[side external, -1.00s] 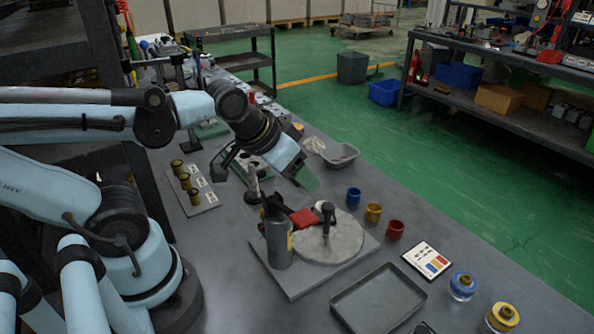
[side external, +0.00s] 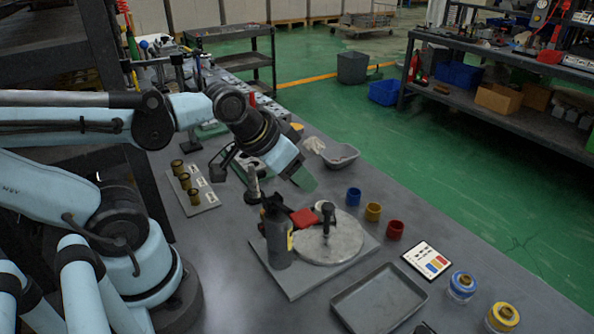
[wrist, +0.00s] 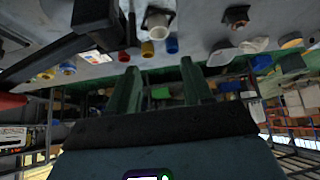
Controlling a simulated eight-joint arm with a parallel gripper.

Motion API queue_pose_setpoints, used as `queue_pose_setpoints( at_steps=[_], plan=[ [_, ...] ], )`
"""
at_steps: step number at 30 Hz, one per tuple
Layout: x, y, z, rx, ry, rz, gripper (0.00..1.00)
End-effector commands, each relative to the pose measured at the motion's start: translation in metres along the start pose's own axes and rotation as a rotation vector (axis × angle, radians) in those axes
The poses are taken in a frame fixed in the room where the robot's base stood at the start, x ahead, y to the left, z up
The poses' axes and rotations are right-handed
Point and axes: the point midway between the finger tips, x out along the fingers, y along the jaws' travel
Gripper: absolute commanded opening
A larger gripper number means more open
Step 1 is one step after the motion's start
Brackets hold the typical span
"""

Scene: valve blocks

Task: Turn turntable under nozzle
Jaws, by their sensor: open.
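The turntable (side external: 346,242) is a round grey disc on a square grey base plate (side external: 297,287). A dark upright post with a pale top (side external: 327,218) stands on the disc. A dark grey cylinder (side external: 277,245) stands at the disc's left edge, with a black fixture and a red block (side external: 303,217) beside it; I cannot tell which part is the nozzle. My gripper (side external: 304,180), with green fingers, hangs above and behind the turntable, apart from it. In the wrist view my gripper (wrist: 160,78) has its two fingers spread, with nothing between them.
Blue (side external: 354,196), yellow (side external: 373,211) and red (side external: 396,229) cups stand right of the turntable. An empty grey tray (side external: 379,300) lies in front. A colour card (side external: 427,260) and two lidded jars (side external: 462,286) are at right. A grey scoop-like bin (side external: 340,156) sits behind.

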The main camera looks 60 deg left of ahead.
Motion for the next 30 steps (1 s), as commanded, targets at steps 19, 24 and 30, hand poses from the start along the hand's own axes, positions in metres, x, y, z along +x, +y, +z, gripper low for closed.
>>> queue_pose_setpoints(
  at_steps=[19,24,30],
  plan=[
    [-0.028,0.037,-0.066,-0.338,-0.545,-0.088,0.50],
    [-0.029,0.042,-0.072,-0.376,-0.606,-0.119,0.50],
    [-0.020,0.042,-0.065,-0.380,-0.613,-0.123,0.50]
  ],
)
